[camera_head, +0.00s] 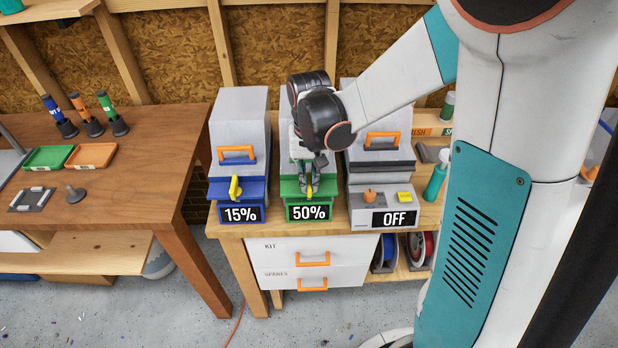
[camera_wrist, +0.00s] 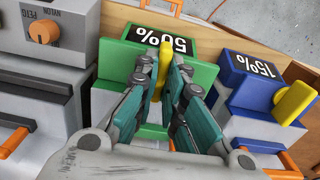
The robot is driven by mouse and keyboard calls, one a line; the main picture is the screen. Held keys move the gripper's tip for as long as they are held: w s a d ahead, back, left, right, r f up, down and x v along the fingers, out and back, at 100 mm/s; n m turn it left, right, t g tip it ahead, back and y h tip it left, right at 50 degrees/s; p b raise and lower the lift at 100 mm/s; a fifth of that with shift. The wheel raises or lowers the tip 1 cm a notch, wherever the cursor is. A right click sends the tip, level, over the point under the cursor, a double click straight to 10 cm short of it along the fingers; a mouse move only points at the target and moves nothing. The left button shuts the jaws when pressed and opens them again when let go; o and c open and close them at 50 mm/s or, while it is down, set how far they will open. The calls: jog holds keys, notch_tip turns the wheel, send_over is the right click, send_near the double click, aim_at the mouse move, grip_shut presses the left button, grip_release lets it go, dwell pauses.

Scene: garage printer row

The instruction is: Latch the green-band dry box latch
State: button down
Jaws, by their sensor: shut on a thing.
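The green-band dry box (camera_head: 314,213) stands in the middle of the row, with a "50%" display on its green front. It also shows in the wrist view (camera_wrist: 197,72). Its yellow latch (camera_wrist: 165,62) sits between my gripper's fingertips (camera_wrist: 163,73), which are shut on it. In the head view my gripper (camera_head: 311,180) reaches down in front of the box from above, and its latch is mostly hidden there. The box's upper body is partly covered by my wrist.
The blue-band dry box (camera_head: 225,190) with "15%" and a yellow latch (camera_head: 235,188) stands close on the left. A grey unit (camera_head: 362,220) showing "OFF", with an orange knob, stands close on the right. Drawers (camera_head: 290,262) are below. A wooden workbench (camera_head: 160,150) is at left.

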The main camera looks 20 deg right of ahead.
aim_at(309, 181)
dwell(0.3)
jog(key=c, duration=1.7)
grip_release()
notch_tip(309, 181, up, 12)
jog(key=shift+s, duration=0.1)
jog(key=shift+s+d+r+n+t+b, duration=0.1)
jog(key=shift+s+n+t+b, duration=0.35)
jog(key=shift+s+t, duration=1.35)
jog(key=shift+s+a+n+t+b, duration=0.2)
jog(key=shift+s+n+t, duration=0.45)
jog(key=shift+s, duration=2.5)
jog(key=shift+s+d+r+n+t+b, duration=0.15)
jog(key=shift+s+n+t+b, duration=0.65)
jog(key=shift+s, duration=1.65)
